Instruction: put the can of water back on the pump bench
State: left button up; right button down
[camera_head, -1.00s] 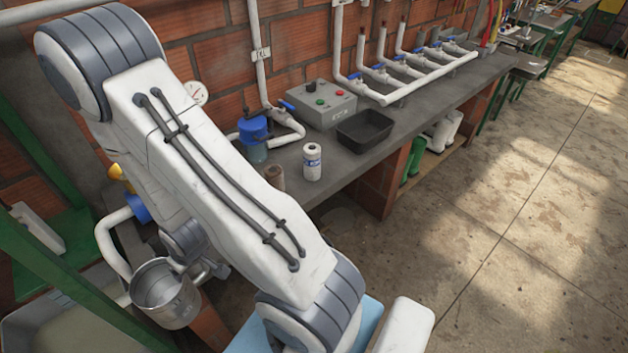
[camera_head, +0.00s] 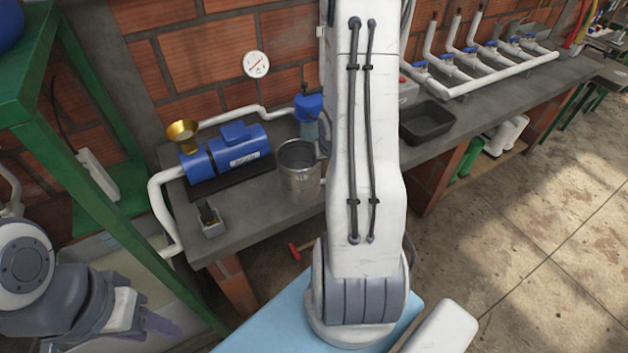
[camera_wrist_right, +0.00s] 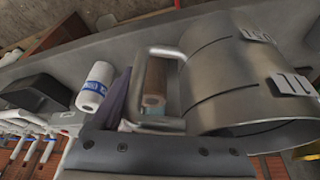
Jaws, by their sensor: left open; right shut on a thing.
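The can of water (camera_head: 299,172) is a grey metal can, upright in the head view, over the pump bench (camera_head: 245,218) to the right of the blue pump. I cannot tell whether its base touches the bench. In the right wrist view the can (camera_wrist_right: 225,75) fills the right side, with its loop handle (camera_wrist_right: 160,90) toward my right gripper (camera_wrist_right: 125,105). My right gripper is shut on the handle; in the head view my right arm mostly hides it. My left gripper (camera_head: 155,325) is open and empty at the lower left, away from the bench.
The blue pump (camera_head: 230,155) with a brass funnel (camera_head: 183,136) stands left of the can. A small grey box (camera_head: 210,220) sits near the bench's front left. A black tray (camera_head: 427,122) lies right of my arm. A green frame (camera_head: 120,215) rises at left.

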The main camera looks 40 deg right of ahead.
jog(key=shift+w+a+f, duration=0.4)
jog(key=shift+w+f, duration=0.1)
jog(key=shift+w, duration=0.15)
jog(key=shift+w+a+f, duration=0.4)
jog(key=shift+w+f, duration=0.1)
jog(key=shift+w, duration=0.1)
jog(key=w+a+f+p, duration=0.1)
jog(key=w, duration=0.1)
jog(key=w+a+f+p, duration=0.2)
jog(key=w, duration=0.1)
jog(key=shift+w+a+f, duration=0.2)
jog(key=shift+w+f, duration=0.1)
jog(key=shift+w, duration=0.05)
jog(key=shift+w+a+f, duration=0.1)
jog(key=shift+f, duration=0.1)
notch_tip(320, 180, down, 4)
jog(key=shift+r+p, duration=0.1)
jog(key=shift+p, duration=0.4)
pick_arm(q)
notch_tip(320, 180, up, 3)
jog(key=shift+f, duration=0.1)
jog(key=shift+f, duration=0.1)
pick_arm(e)
jog(key=shift+f, duration=0.2)
